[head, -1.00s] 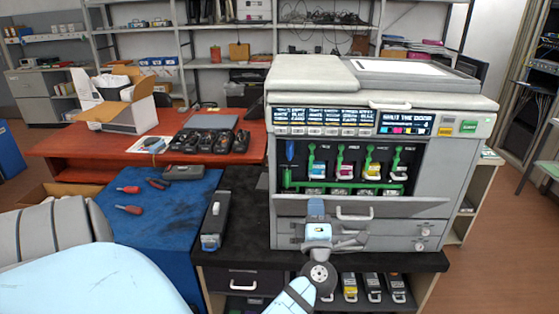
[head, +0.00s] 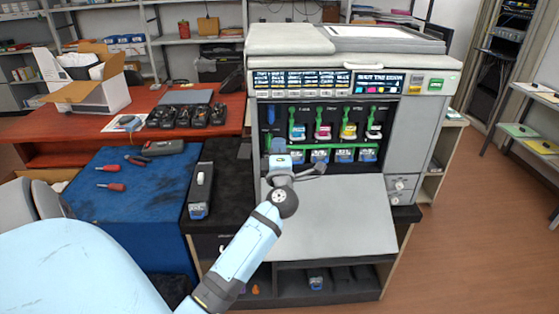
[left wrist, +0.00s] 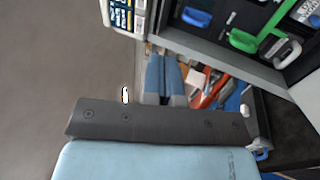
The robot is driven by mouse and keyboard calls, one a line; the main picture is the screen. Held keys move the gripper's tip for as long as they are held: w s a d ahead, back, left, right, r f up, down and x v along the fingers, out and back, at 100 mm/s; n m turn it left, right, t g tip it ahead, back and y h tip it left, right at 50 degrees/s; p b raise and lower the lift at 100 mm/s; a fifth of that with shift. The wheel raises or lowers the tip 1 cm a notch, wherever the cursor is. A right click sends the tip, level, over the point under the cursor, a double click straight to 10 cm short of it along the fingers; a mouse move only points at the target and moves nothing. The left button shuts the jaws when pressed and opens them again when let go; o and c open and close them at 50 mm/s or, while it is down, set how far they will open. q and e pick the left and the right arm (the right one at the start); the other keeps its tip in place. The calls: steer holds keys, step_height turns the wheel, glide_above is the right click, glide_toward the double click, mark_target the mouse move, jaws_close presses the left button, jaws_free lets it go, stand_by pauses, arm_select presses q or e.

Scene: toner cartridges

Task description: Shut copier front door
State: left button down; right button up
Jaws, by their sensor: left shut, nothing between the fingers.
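The copier (head: 412,140) stands on the dark bench with its front bay exposed. Its grey front door (head: 335,222) is lowered as a broad flat panel sloping out toward me below the bay. Several coloured cartridges (head: 323,131) with green levers stand inside. My left gripper (head: 277,147) is at the left side of the bay, above the door's left part. Its blue fingers are together and empty in the left wrist view (left wrist: 164,75). Contact with the door cannot be made out. The green bar also shows there (left wrist: 243,40). My right gripper is not in view.
A dark cartridge (head: 201,190) lies on the bench left of the copier. A blue mat (head: 135,205) holds red-handled tools. A red table (head: 60,137) with a cardboard box (head: 90,85) stands behind. The floor at right (head: 480,240) is clear.

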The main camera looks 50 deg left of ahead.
arm_select(q)
steer(key=shift+x, duration=2.1)
